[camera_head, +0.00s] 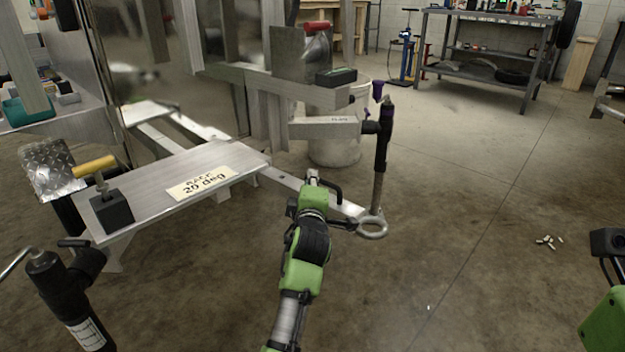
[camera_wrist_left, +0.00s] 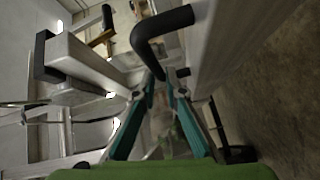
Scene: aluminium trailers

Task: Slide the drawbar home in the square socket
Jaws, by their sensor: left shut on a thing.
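The drawbar (camera_head: 348,208) is a pale metal bar low above the floor, running from the plate toward a round eye (camera_head: 372,228) at its right end. A bent black handle stands on it, also seen in the left wrist view (camera_wrist_left: 149,40). My left gripper (camera_head: 314,178) is shut on this handle; its teal fingers (camera_wrist_left: 167,90) close on it in the wrist view. The bar's far end runs in behind the plate's right edge, so I cannot make out the square socket or how deep the bar sits. My right gripper is out of view; only part of that arm shows.
A plate (camera_head: 165,180) labelled "20 deg" lies left of the bar, with a black block (camera_head: 111,211) on it. A jack post (camera_head: 379,160) stands at the eye. A white bucket (camera_head: 335,148) is behind. Floor to the right is mostly clear.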

